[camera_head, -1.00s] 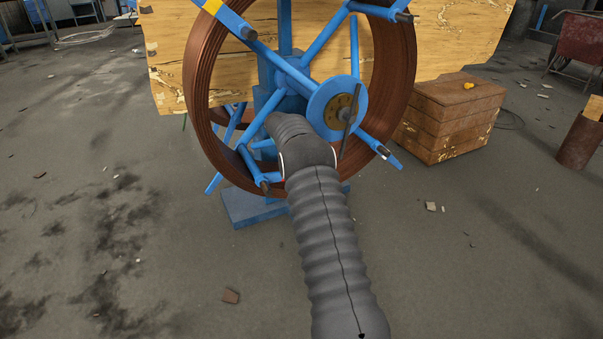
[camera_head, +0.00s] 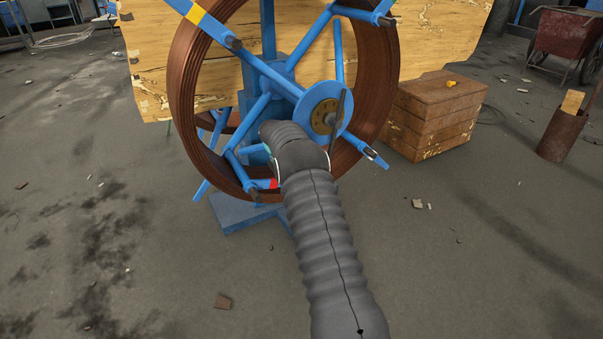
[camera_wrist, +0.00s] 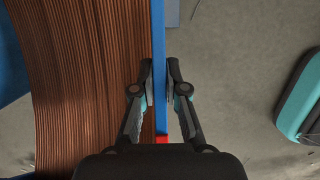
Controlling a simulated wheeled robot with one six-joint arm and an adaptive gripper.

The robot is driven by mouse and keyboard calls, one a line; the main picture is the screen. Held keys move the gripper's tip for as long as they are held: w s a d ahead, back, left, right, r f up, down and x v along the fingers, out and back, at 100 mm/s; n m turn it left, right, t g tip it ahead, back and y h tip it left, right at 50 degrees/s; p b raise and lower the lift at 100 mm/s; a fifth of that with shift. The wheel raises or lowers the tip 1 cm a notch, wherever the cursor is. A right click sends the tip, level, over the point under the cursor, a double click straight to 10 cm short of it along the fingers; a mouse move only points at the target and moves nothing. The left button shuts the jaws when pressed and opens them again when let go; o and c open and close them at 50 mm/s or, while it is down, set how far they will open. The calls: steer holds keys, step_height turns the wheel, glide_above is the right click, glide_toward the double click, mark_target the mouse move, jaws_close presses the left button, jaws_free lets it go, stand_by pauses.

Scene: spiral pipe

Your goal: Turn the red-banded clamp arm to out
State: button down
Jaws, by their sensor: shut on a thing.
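The red-banded clamp arm is a blue bar (camera_wrist: 158,30) in the wrist view, running upright beside the copper-brown coil (camera_wrist: 85,70). Its red band (camera_wrist: 162,139) sits at the lower part of the picture, just above my wrist. My gripper (camera_wrist: 161,75) has one finger on each side of the bar and is shut on it. In the head view the red band (camera_head: 273,184) shows at the lower rim of the coil (camera_head: 185,110), left of my arm. My own arm hides the fingers and most of the clamp arm there.
The blue hub disc (camera_head: 317,95) with a dark bar stands right of my wrist. Another spoke with a yellow band (camera_head: 196,14) points up left. A wooden crate (camera_head: 435,115) stands to the right. A blue base (camera_head: 235,215) sits below. The near floor is mostly clear.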

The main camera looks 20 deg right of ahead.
steer(key=c, duration=1.2)
jaws_free()
steer(key=v, duration=1.2)
